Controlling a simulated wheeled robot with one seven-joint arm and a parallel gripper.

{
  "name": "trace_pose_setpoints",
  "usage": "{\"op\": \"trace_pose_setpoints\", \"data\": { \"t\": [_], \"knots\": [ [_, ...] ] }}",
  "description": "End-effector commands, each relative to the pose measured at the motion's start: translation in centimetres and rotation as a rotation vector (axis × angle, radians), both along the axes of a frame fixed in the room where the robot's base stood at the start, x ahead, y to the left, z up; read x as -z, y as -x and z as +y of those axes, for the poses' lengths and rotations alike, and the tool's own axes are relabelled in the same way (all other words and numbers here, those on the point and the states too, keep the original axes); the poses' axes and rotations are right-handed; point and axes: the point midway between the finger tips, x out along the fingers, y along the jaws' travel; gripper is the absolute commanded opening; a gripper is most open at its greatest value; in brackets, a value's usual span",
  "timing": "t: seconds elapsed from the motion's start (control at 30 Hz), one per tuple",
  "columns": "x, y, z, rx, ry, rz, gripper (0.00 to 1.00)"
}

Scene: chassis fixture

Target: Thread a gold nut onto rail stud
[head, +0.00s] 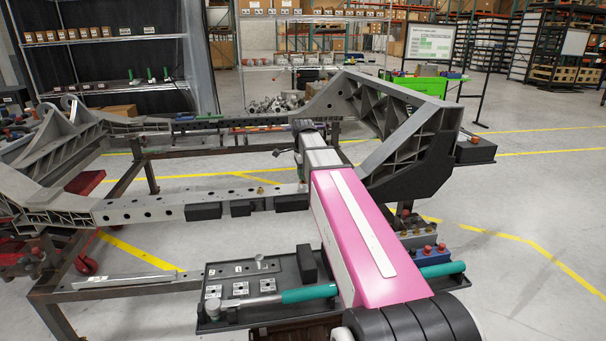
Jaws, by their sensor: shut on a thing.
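A grey rail (160,208) with a row of holes runs across the middle of the chassis frame. A small gold piece (260,190) shows at the rail's upper edge; it is too small to tell whether it is a nut or a stud. Small gold pieces (404,234) stand in a holder right of my pink arm; they look like nuts. My arm reaches forward over the rail. Its far end hides my gripper, so neither the fingers nor anything between them shows. No bare stud is clear.
A black tool tray (235,268) below the rail holds a teal-handled wrench (300,294), labelled plates and a black block. Red-capped parts (428,249) lie right of my arm. A large grey bracket (385,155) rises on the right. Open floor lies far right.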

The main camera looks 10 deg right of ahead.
Motion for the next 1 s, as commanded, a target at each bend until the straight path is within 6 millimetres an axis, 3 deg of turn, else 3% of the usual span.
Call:
{"op": "trace_pose_setpoints", "data": {
  "t": [0.7, 1.0],
  "knots": [
    [0.33, 0.21, 0.03, -0.791, -0.001, 0.005, 0.00],
    [0.36, 0.24, 0.03, -0.886, -0.001, 0.006, 0.00]
  ]
}}
